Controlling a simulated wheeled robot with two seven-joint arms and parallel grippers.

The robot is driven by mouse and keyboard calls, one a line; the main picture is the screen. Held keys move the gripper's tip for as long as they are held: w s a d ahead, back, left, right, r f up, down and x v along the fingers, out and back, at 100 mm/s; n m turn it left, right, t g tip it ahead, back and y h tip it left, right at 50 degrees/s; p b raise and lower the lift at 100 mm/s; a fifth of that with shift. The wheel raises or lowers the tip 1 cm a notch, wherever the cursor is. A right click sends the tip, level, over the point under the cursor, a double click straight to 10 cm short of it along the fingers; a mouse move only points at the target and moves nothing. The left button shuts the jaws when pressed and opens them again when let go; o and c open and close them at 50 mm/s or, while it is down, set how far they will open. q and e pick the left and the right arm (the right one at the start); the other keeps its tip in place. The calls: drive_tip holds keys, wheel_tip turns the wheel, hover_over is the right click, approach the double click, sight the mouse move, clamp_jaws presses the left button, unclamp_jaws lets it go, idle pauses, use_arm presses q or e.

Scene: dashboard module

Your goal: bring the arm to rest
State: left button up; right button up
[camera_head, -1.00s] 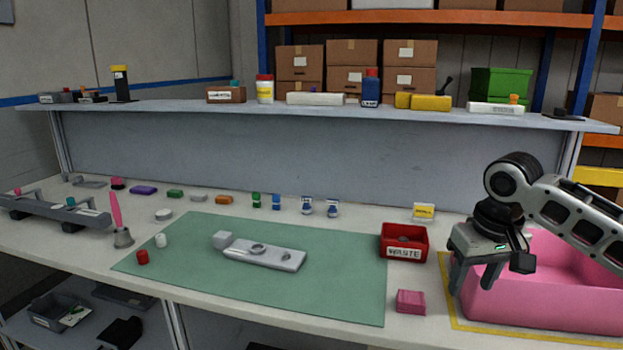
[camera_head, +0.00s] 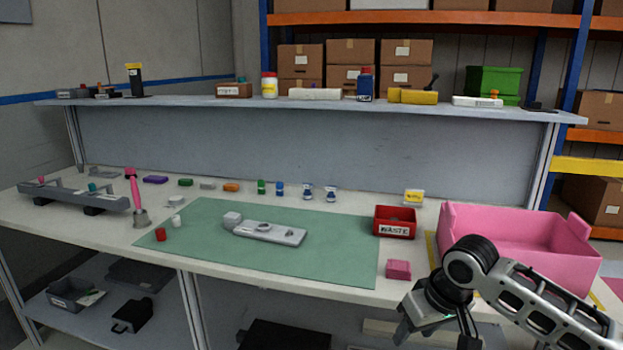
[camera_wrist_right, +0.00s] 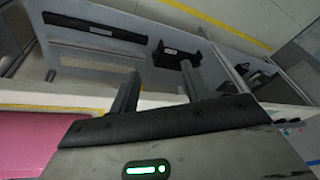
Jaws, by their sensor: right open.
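My right gripper (camera_head: 436,345) is at the lower right of the head view, in front of the bench's front edge and below the pink bin. Its fingertips are cut off by the frame's lower edge there. In the right wrist view its two fingers (camera_wrist_right: 158,90) stand wide apart with nothing between them. My left gripper is not in view. The grey module (camera_head: 270,233) lies on the green mat (camera_head: 330,263).
A pink bin (camera_head: 515,255) stands at the bench's right end. The red waste box (camera_head: 395,222) and a pink block (camera_head: 398,270) are left of it. Small parts line the bench's back. The lower shelf (camera_head: 70,318) holds dark trays and boxes.

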drive_tip(key=s+a+f+t+y, duration=0.3)
drive_tip(key=s+a+f+y, duration=0.1)
drive_tip(key=s+a+f, duration=0.65)
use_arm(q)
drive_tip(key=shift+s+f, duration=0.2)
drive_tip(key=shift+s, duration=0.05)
use_arm(e)
drive_tip(key=s+d+f+t+h, duration=0.1)
drive_tip(key=s+d+f+t, duration=0.1)
drive_tip(key=s, duration=0.4)
drive_tip(key=s+d+f+m+t+h, duration=0.1)
drive_tip(key=s+d+f+t+h, duration=0.1)
drive_tip(key=s+d+f, duration=0.2)
drive_tip(key=shift+s+d, duration=0.35)
drive_tip(key=shift+s, duration=0.6)
